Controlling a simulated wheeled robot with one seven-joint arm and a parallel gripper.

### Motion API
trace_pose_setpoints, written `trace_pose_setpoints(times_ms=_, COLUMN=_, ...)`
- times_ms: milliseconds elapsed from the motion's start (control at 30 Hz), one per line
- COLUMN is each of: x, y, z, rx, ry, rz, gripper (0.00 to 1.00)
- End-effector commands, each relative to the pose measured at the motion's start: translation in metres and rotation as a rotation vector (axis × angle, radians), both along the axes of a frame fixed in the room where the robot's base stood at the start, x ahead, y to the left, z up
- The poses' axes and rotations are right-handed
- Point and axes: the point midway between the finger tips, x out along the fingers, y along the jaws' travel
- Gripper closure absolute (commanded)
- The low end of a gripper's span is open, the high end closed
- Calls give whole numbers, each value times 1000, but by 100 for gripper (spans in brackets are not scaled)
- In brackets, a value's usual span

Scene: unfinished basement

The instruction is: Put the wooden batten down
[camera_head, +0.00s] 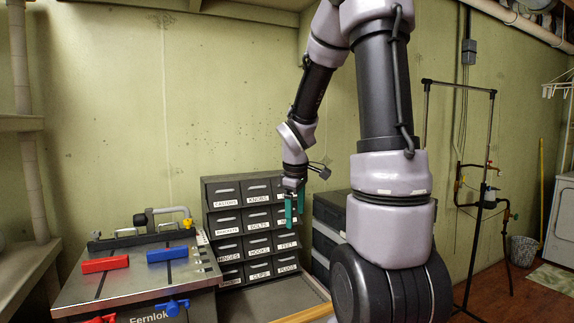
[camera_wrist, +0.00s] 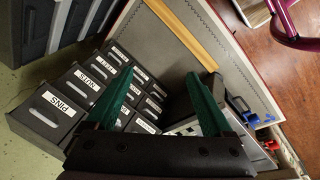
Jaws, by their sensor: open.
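The wooden batten (camera_wrist: 180,29) is a light yellow-brown strip lying on a grey bench surface in the wrist view. Part of it also shows at the bottom edge of the head view (camera_head: 306,314), where the rest is cut off. My gripper (camera_head: 294,222) has green fingers and hangs pointing down in front of the drawer cabinet. In the wrist view my gripper (camera_wrist: 159,72) is open with nothing between its fingers. The batten lies apart from the fingers, beyond them.
A grey cabinet of labelled drawers (camera_head: 254,221) stands against the wall behind my gripper. A metal-topped workbench (camera_head: 128,282) with red and blue clamps is at the left. Dark stacked cases (camera_head: 328,228) stand right of the cabinet. Bare bench surface (camera_wrist: 238,75) lies beside the batten.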

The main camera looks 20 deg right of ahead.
Motion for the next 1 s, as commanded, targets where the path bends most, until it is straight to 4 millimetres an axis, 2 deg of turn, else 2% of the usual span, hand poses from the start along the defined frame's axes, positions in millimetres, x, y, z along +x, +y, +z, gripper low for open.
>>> trace_pose_setpoints(times_ms=33, x=-11, y=9, z=26, rx=25, ry=-52, rz=-86, gripper=14)
trace_pose_setpoints(times_ms=100, x=-27, y=20, z=53, rx=79, ry=-108, rz=-214, gripper=14)
trace_pose_setpoints(times_ms=300, x=-82, y=55, z=117, rx=297, ry=-248, rz=-557, gripper=14)
trace_pose_setpoints(times_ms=400, x=-111, y=71, z=140, rx=429, ry=-289, rz=-701, gripper=14)
trace_pose_setpoints(times_ms=500, x=-135, y=83, z=156, rx=546, ry=-311, rz=-810, gripper=14)
trace_pose_setpoints(times_ms=633, x=-155, y=94, z=167, rx=652, ry=-314, rz=-898, gripper=14)
trace_pose_setpoints(times_ms=767, x=-163, y=98, z=170, rx=694, ry=-309, rz=-934, gripper=14)
trace_pose_setpoints(times_ms=1000, x=-163, y=98, z=170, rx=695, ry=-308, rz=-937, gripper=14)
